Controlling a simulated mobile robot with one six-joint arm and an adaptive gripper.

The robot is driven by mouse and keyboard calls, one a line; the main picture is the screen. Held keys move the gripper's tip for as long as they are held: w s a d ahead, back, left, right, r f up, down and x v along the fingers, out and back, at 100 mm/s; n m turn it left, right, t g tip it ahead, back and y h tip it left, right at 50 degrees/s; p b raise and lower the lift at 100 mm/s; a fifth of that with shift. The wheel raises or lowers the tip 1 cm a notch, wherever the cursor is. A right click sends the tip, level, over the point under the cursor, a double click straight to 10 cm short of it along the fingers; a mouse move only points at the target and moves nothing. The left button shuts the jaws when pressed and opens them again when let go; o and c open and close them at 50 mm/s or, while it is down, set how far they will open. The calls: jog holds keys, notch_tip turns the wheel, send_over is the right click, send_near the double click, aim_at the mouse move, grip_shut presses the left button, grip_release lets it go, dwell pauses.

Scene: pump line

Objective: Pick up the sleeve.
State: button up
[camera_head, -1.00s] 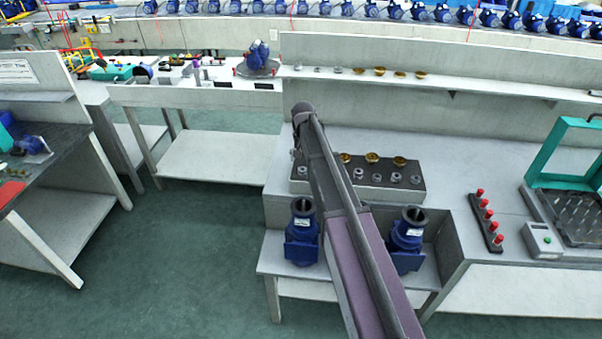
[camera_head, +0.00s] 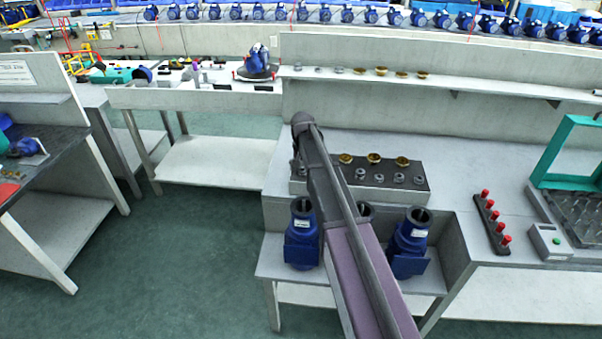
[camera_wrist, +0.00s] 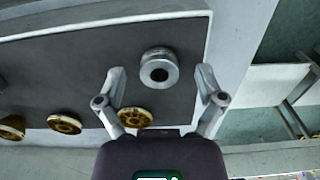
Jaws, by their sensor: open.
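A grey metal sleeve (camera_wrist: 159,66), a short ring with a dark bore, stands on the dark top of a tray (camera_wrist: 60,75) in the wrist view. My gripper (camera_wrist: 161,76) is open, and its two fingertips lie left and right of the sleeve in the picture, apart from it. A brass ring (camera_wrist: 135,117) shows nearer the palm, beside the left finger.
More brass rings (camera_head: 374,158) and grey sleeves (camera_head: 379,178) stand on the tray. Blue pumps (camera_head: 301,235) stand on the lower shelf in front. A rack of red-topped parts (camera_head: 492,220) and a green frame (camera_head: 550,160) are to the right. A wall shelf (camera_head: 450,91) runs behind.

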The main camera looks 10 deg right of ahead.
grip_shut()
dwell(0.3)
jog(key=shift+r, duration=0.2)
notch_tip(320, 180, up, 4)
jog(key=p, duration=0.4)
jog(key=shift+f, duration=0.1)
jog(key=s+d+p, duration=0.1)
jog(key=s+d, duration=0.1)
jog(key=s, duration=1.4)
jog(key=shift+d+r, duration=0.15)
jog(key=shift+r, duration=0.25)
